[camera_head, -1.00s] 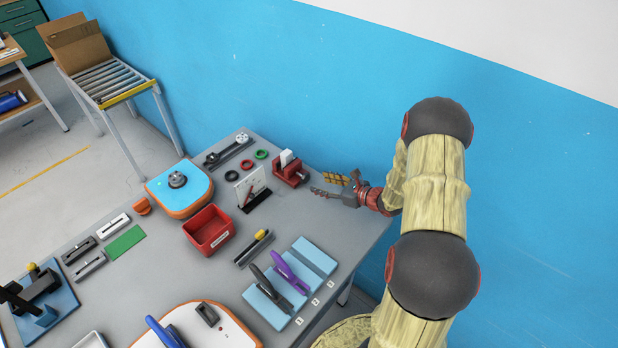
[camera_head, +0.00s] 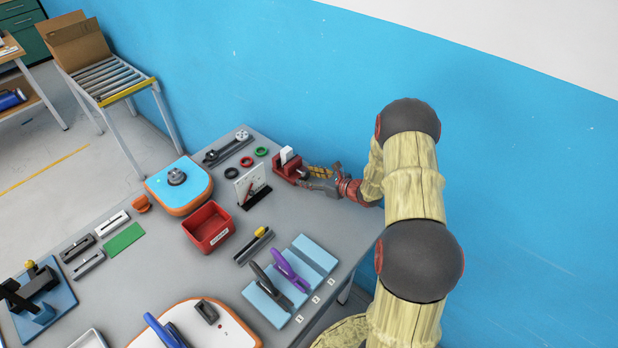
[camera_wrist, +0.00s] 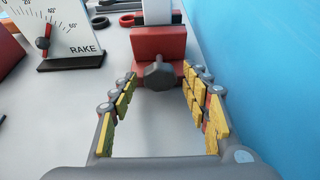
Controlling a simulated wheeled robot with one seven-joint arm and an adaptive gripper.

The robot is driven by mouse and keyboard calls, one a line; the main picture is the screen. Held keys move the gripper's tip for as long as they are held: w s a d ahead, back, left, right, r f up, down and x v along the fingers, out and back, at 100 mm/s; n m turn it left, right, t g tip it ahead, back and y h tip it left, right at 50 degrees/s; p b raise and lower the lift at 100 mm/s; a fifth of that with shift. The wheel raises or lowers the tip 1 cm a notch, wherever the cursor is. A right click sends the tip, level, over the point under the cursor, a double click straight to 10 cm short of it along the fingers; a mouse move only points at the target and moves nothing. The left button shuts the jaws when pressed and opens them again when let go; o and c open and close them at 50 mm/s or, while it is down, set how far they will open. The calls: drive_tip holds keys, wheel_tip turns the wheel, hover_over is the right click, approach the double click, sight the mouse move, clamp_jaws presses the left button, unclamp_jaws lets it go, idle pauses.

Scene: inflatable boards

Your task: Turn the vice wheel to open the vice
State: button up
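The red vice (camera_head: 288,167) stands at the back right of the bench, near the blue wall, with a white block (camera_head: 286,155) in its top. In the wrist view the vice (camera_wrist: 158,45) is straight ahead, with the white block (camera_wrist: 157,12) behind its front jaw. Its dark grey wheel (camera_wrist: 159,76) faces me. My gripper (camera_head: 307,176) is at the vice's right side. In the wrist view my gripper (camera_wrist: 159,88) is open, with its yellow-padded fingers on either side of the wheel. I cannot tell whether they touch it.
A dial stand marked RAKE (camera_wrist: 70,32) is on the left in the wrist view, close to my left finger. The blue wall (camera_wrist: 265,70) is close on the right. A red bin (camera_head: 208,227) and several rings lie farther left.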

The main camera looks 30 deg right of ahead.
drive_tip(key=shift+c, duration=1.2)
drive_tip(key=c, duration=0.7)
drive_tip(key=shift+c, duration=0.4)
drive_tip(key=shift+f+b, duration=0.1)
drive_tip(key=shift+b, duration=0.45)
drive_tip(key=shift+f+n+h+b, duration=0.1)
drive_tip(key=shift+n+h+b, duration=0.3)
drive_tip(key=shift+b, duration=0.55)
drive_tip(key=n+h+b, duration=0.1)
drive_tip(key=n+b, duration=0.1)
drive_tip(key=b, duration=0.2)
drive_tip(key=shift+a+f+t+b, duration=0.1)
drive_tip(key=shift+t+b, duration=0.2)
drive_tip(key=shift+t, duration=0.1)
drive_tip(key=n+b, duration=0.1)
drive_tip(key=b, duration=0.2)
drive_tip(key=shift+h, duration=0.4)
drive_tip(key=shift+s+r, duration=0.1)
drive_tip(key=shift+r, duration=0.15)
